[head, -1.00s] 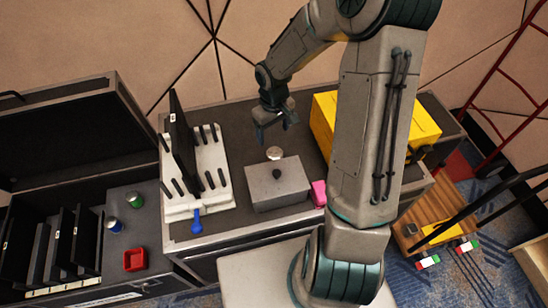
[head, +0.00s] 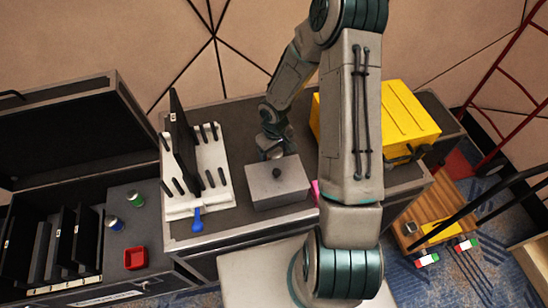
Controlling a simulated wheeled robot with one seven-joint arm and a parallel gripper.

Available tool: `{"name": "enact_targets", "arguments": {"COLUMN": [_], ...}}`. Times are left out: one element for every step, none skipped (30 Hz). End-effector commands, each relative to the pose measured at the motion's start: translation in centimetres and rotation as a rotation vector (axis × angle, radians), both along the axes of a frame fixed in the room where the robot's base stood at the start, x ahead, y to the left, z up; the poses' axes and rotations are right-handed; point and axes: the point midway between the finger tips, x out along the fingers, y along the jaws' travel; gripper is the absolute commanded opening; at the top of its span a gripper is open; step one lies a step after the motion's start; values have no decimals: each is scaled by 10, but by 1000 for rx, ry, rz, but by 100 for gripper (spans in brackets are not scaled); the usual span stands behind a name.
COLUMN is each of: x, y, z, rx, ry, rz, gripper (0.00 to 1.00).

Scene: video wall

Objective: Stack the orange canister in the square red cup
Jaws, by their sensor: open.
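The square red cup (head: 135,258) stands open side up on the dark case top at the lower left. No orange side of a canister shows clearly. A small round thing with a pale metallic top (head: 275,154) stands just behind the grey box; it may be the canister, but its side is hidden. My gripper (head: 276,151) is open and down at this round thing, with the fingers partly hidden. I cannot tell whether they touch it.
A grey box with a black knob (head: 277,187) stands right in front of my gripper. A white pegged rack (head: 215,160) is to the left, a yellow case (head: 400,115) to the right. Blue (head: 114,224) and green (head: 136,199) canisters stand behind the red cup. A pink thing is mostly hidden by my arm.

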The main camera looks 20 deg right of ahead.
Motion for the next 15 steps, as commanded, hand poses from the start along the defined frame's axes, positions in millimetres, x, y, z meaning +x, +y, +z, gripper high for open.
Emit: {"name": "enact_targets", "arguments": {"x": [0, 0, 0, 0, 0, 0, 0, 0, 0, 0, 0, 0, 0, 0, 0], "y": [0, 0, 0, 0, 0, 0, 0, 0, 0, 0, 0, 0, 0, 0, 0], "z": [0, 0, 0, 0, 0, 0, 0, 0, 0, 0, 0, 0, 0, 0, 0], "rx": [0, 0, 0, 0, 0, 0, 0, 0, 0, 0, 0, 0, 0, 0, 0], "ry": [0, 0, 0, 0, 0, 0, 0, 0, 0, 0, 0, 0, 0, 0, 0], "rz": [0, 0, 0, 0, -1, -1, -1, -1, -1, -1, -1, -1, -1, -1, -1], "gripper": [75, 75, 75, 75, 75, 66, 58, 50, 38, 30, 23, 23, 23, 19, 19]}}
